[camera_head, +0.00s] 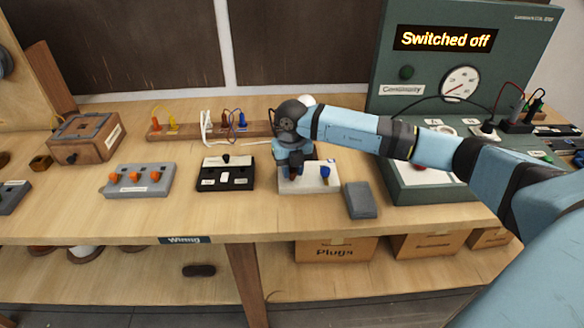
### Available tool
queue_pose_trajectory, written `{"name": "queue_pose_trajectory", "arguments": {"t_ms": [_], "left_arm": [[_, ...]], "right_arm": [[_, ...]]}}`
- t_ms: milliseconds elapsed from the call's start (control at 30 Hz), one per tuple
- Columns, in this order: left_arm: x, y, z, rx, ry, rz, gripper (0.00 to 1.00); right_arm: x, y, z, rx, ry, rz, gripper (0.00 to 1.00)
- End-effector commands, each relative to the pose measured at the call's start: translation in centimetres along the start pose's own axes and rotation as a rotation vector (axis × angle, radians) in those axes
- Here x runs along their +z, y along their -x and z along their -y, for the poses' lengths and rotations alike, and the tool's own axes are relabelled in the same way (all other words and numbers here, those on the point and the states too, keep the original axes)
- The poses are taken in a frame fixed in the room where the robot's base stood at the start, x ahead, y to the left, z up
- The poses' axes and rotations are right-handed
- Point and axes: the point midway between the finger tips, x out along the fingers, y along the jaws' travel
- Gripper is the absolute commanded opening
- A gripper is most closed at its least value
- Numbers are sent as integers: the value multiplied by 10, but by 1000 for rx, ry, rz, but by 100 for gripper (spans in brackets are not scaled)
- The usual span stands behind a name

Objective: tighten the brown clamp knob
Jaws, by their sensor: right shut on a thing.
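A white clamp block (312,184) sits on the bench in front of the right arm. A blue knob (325,172) stands on its right part. My right gripper (293,178) points down over the left part of this block and is shut on the brown clamp knob there. The fingers and wrist hide most of the brown knob, so how far it is turned does not show. My left gripper is not in view.
A grey block (362,200) lies just right of the clamp block. A black switch box (226,175) and a grey block with orange knobs (139,181) stand to the left. The green tester (440,195) reads "Switched off". A rack of coloured plugs (190,130) is behind.

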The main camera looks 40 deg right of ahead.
Motion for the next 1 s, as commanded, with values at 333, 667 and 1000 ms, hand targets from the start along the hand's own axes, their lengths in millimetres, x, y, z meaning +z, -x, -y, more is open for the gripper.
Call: {"name": "queue_pose_trajectory", "arguments": {"t_ms": [333,667,1000], "left_arm": [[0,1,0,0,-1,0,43],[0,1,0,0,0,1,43],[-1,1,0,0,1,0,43]], "right_arm": [[1,1,0,0,-38,2,3],[1,1,0,0,-37,2,43],[0,2,0,0,-36,1,53]]}}
